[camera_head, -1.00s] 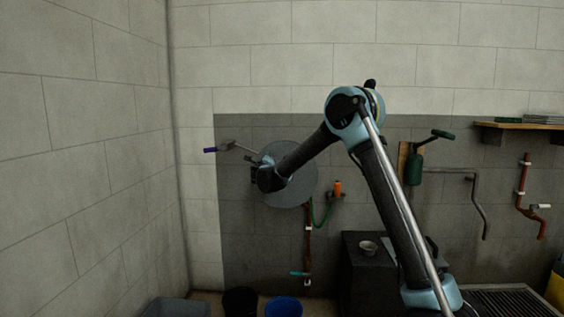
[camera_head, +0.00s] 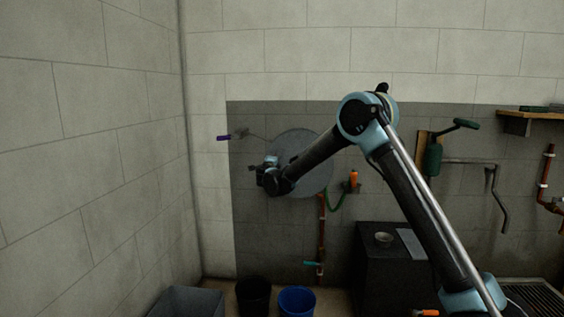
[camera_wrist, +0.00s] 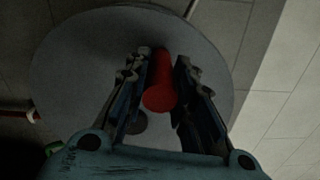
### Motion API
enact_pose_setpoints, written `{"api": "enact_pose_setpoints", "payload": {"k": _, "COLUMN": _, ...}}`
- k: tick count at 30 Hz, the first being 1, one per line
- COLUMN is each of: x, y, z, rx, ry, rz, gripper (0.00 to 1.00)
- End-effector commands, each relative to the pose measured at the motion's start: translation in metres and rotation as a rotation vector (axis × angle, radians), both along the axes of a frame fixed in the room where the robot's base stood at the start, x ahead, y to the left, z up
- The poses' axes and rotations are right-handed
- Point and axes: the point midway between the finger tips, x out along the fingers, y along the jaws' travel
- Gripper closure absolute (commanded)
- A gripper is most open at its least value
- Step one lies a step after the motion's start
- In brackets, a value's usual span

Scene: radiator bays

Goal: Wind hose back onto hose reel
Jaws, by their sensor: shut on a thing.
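The hose reel shows as a round grey disc (camera_head: 315,160) on the dark wall panel, partly hidden by my arm. A green hose (camera_head: 337,201) hangs in a short loop at its lower right, with an orange end piece (camera_head: 353,178) upright on a small holder. My gripper (camera_head: 262,178) is at the disc's left side. In the wrist view the disc (camera_wrist: 75,65) lies behind my gripper (camera_wrist: 160,64), whose fingers stand on both sides of a red cylindrical handle (camera_wrist: 159,98) and are shut on it. How much hose is wound behind the disc is hidden.
A purple-ended lever (camera_head: 224,138) sticks out left of the reel. A pipe with a teal valve handle (camera_head: 312,264) runs below it. A dark cabinet (camera_head: 376,274) with a bowl (camera_head: 383,240) stands right. Blue (camera_head: 297,301) and black (camera_head: 253,297) buckets are on the floor.

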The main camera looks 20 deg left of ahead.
Motion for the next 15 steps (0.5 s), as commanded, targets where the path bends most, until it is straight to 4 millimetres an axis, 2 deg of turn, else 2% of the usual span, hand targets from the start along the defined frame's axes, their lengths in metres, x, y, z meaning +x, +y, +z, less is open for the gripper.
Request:
{"api": "enact_pose_setpoints", "payload": {"k": 12, "x": -0.0046, "y": 0.0044, "z": -0.0007, "rx": -0.005, "ry": -0.002, "rz": 0.006, "gripper": 1.0}}
{"api": "enact_pose_setpoints", "payload": {"k": 13, "x": -0.0047, "y": 0.0045, "z": -0.0007, "rx": -0.005, "ry": -0.002, "rz": 0.006, "gripper": 0.72}}
{"api": "enact_pose_setpoints", "payload": {"k": 15, "x": -0.0049, "y": 0.0046, "z": -0.0007, "rx": -0.005, "ry": -0.002, "rz": 0.006, "gripper": 0.57}}
